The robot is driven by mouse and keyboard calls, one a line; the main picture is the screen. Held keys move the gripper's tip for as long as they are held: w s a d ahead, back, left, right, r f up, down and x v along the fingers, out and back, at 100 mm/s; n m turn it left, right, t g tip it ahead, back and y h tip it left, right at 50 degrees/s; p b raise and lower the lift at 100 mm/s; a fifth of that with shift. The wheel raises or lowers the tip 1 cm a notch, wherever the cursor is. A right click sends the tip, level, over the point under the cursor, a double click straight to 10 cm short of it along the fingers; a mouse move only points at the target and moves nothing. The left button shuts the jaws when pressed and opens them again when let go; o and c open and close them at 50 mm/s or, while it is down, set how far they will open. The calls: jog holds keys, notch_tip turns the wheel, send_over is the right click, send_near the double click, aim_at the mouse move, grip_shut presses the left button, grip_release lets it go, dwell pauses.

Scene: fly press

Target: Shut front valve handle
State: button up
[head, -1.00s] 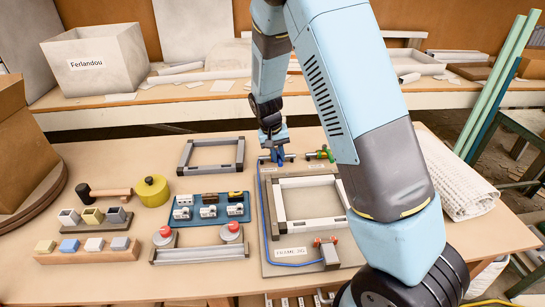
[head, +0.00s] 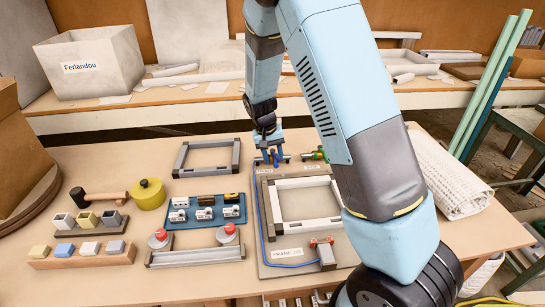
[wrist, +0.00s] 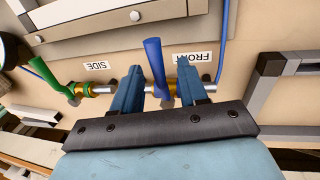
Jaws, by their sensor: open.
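The front valve has a blue handle (wrist: 154,62) on a brass and grey pipe beside the "FRONT" label (wrist: 192,58). In the wrist view the handle runs roughly across the pipe. My gripper (wrist: 158,72) is open, with one blue finger on each side of the handle. Gaps show on both sides, and I cannot tell whether either finger touches it. In the head view my gripper (head: 272,158) is down at the back left of the fixture board (head: 262,225), and it partly hides the valve.
A green valve handle (wrist: 48,74) sits left of the blue one, near the "SIDE" label (wrist: 96,65). It also shows in the head view (head: 318,154). A metal frame (head: 303,198) lies on the board. A grey frame (head: 207,157) and blue tray (head: 208,211) lie left.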

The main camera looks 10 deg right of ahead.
notch_tip(320, 180, up, 13)
jog(key=a, duration=0.2)
jog(key=shift+a, duration=0.35)
jog(key=s+d+r+t+y, duration=0.2)
jog(key=s+d+r, duration=0.95)
jog(key=r, duration=0.35)
jog(key=s+d+r+t, duration=0.1)
jog(key=s+d+r, duration=0.1)
jog(key=s, duration=0.7)
jog(key=s+d+r+t, duration=0.2)
jog(key=s, duration=0.7)
jog(key=shift+s+d+r+t, duration=0.2)
jog(key=shift+s+t, duration=0.1)
jog(key=shift+s, duration=0.05)
